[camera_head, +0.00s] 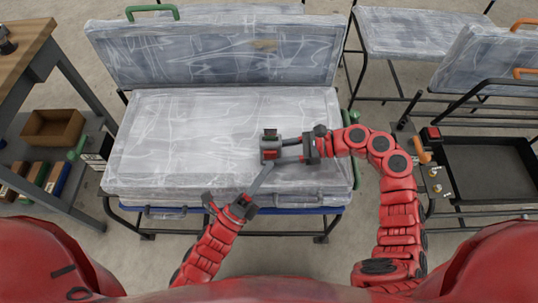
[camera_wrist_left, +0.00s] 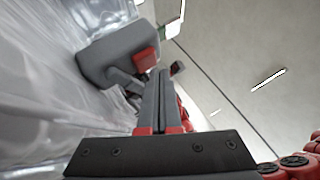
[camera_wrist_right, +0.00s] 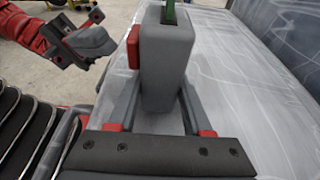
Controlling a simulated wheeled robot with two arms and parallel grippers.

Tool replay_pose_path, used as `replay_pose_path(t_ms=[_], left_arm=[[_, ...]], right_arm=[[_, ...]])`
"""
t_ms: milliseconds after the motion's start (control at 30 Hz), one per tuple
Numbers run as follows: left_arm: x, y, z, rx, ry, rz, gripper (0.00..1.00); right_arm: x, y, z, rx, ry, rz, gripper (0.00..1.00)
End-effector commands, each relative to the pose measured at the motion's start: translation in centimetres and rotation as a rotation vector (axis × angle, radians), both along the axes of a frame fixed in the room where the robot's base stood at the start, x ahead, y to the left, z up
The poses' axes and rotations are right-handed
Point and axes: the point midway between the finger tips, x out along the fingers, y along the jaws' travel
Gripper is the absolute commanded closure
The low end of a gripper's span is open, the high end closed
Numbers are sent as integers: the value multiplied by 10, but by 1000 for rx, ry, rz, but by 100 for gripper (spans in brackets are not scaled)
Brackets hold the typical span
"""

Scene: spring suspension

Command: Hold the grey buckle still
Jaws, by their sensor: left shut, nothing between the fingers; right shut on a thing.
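The grey buckle (camera_head: 269,146) with a red button is upright above the plastic-wrapped seat cushion (camera_head: 160,150). It also shows in the left wrist view (camera_wrist_left: 103,60) and in the right wrist view (camera_wrist_right: 167,65), where a green piece shows at its top. My right gripper (camera_head: 283,146) is shut on the buckle from the right, one finger on each side in the right wrist view (camera_wrist_right: 160,95). My left gripper (camera_head: 266,170) is shut and empty. Its fingertips are just below the buckle in the head view; whether they touch it I cannot tell.
A wrapped seat back (camera_head: 215,50) stands behind the cushion. A workbench (camera_head: 30,45) with a brown box (camera_head: 53,128) is at the left. A black tray (camera_head: 490,170) is at the right, with more wrapped seats (camera_head: 420,35) behind. The cushion's left half is clear.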

Motion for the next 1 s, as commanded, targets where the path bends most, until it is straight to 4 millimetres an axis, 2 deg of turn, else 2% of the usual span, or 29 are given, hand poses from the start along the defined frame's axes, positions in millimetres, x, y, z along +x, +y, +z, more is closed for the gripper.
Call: replay_pose_path(t_ms=[333,800,1000], left_arm=[[-5,0,0,-1,1,0,100],[-54,0,1,-2,-3,-1,100],[-60,0,1,0,-3,-1,100]], right_arm=[[0,0,0,-1,0,0,100],[0,0,0,-1,0,0,100],[0,0,0,-1,0,0,100]])
